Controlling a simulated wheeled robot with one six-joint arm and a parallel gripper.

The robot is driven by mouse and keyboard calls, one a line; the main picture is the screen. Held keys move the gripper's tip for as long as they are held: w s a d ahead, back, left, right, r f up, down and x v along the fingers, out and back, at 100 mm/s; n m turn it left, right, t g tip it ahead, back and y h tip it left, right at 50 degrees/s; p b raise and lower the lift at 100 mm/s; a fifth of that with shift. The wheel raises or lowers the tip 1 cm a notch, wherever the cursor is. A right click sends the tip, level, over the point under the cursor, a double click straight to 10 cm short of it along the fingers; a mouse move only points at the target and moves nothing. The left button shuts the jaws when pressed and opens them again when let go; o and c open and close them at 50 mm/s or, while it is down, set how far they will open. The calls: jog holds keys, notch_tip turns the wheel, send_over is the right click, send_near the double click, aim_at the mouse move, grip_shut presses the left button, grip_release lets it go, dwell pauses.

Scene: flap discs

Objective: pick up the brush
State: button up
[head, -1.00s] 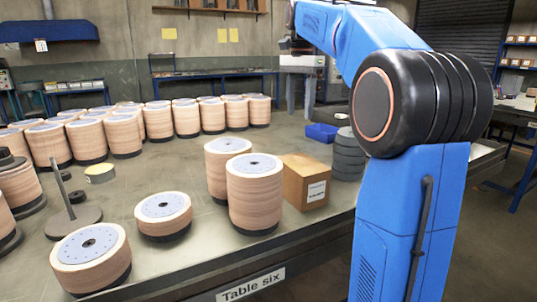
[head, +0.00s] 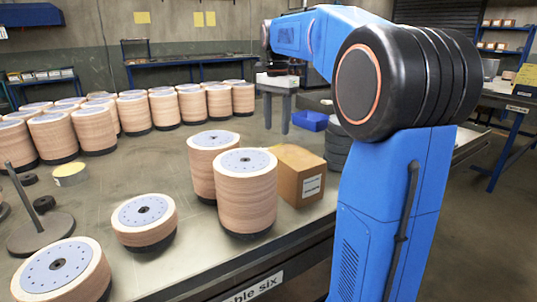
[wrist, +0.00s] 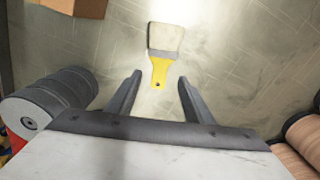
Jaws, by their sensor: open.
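The brush (wrist: 161,58) lies flat on the table in the wrist view, with a yellow handle, a metal band and pale bristles. Its bristles point away from me and its handle end points toward my gripper (wrist: 157,90). My gripper is open and empty, its two dark fingers spread on either side of the line of the handle. The handle's end shows between the fingertips in the picture, and I cannot tell the height gap. In the head view I cannot make out the brush, and my arm covers part of the table.
A cardboard box (head: 299,176), a dark disc stack (wrist: 50,100) and a blue bin (head: 310,121) stand near my arm. Tall flap disc stacks (head: 246,195) stand at the table's front edge, with several more at the back. A spindle stand (head: 40,233) is at left.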

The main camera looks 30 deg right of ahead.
jog(key=shift+w+f, duration=0.1)
jog(key=shift+f, duration=3.5)
jog(key=shift+c, duration=0.6)
jog(key=c, duration=1)
